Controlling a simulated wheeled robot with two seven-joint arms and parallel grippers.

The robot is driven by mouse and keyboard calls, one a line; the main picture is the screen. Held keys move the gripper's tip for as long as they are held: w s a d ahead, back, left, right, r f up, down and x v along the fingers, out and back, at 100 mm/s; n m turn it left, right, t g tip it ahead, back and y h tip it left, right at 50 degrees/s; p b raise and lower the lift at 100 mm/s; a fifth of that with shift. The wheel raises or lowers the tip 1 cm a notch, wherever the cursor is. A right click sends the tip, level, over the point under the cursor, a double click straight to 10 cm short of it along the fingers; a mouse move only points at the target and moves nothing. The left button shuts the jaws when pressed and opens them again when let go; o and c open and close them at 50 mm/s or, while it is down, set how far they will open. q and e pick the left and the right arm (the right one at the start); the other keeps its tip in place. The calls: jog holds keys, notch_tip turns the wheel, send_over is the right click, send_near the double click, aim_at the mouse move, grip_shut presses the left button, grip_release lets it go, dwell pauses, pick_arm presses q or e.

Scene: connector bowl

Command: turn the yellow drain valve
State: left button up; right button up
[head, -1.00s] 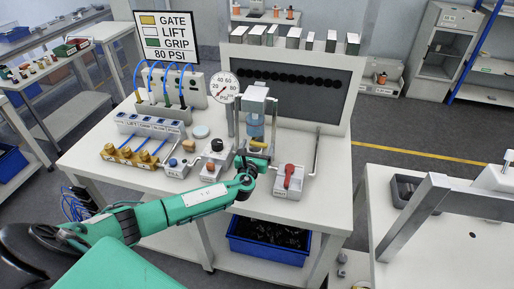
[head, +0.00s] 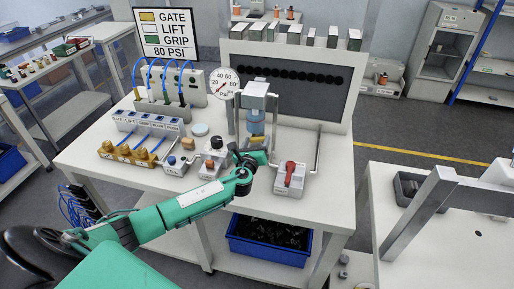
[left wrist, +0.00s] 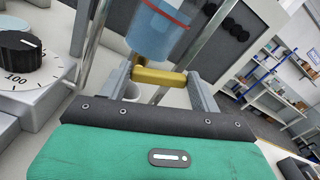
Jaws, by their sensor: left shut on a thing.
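The yellow drain valve (left wrist: 160,77) shows in the left wrist view as a brass-yellow bar below a clear blue bowl (left wrist: 163,32). My left gripper (left wrist: 165,82) is shut on it, with one grey finger at each end of the bar. In the head view the blue bowl (head: 256,122) hangs under a grey block in a metal frame, and my left gripper (head: 250,152) is just below it. The yellow valve (head: 257,142) is partly hidden there by the gripper. My right gripper is not in view.
A red-handled valve box (head: 289,178) stands right of the gripper. A black-knob box (head: 214,158) stands on the left, and the knob's dial (left wrist: 18,55) is close in the left wrist view. Metal posts flank the bowl. The table's front right is clear.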

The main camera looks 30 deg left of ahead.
pick_arm(q)
jog(key=n+b, duration=0.1)
jog(key=n, duration=0.2)
jog(key=shift+a+b, duration=0.25)
jog(key=shift+b, duration=0.15)
jog(key=n, duration=0.1)
jog(key=n+b, duration=0.2)
jog(key=shift+s+a+r+n, duration=0.15)
jog(key=shift+a+r+n, duration=0.15)
jog(key=shift+a+r, duration=0.05)
jog(key=shift+a+r+n+b, duration=0.15)
jog(key=shift+n+b, duration=0.15)
jog(key=shift+n, duration=0.3)
jog(key=shift+a+f+n+b, duration=0.15)
jog(key=shift+n+b, duration=0.15)
jog(key=shift+n, duration=0.3)
jog(key=shift+s+a+r+n+b, duration=0.15)
jog(key=shift+a+n+b, duration=0.1)
jog(key=shift+n, duration=0.45)
jog(key=shift+a+r+n+b, duration=0.1)
jog(key=shift+n+b, duration=0.15)
jog(key=shift+n, duration=0.45)
jog(key=o, duration=1)
jog(key=shift+s, duration=0.1)
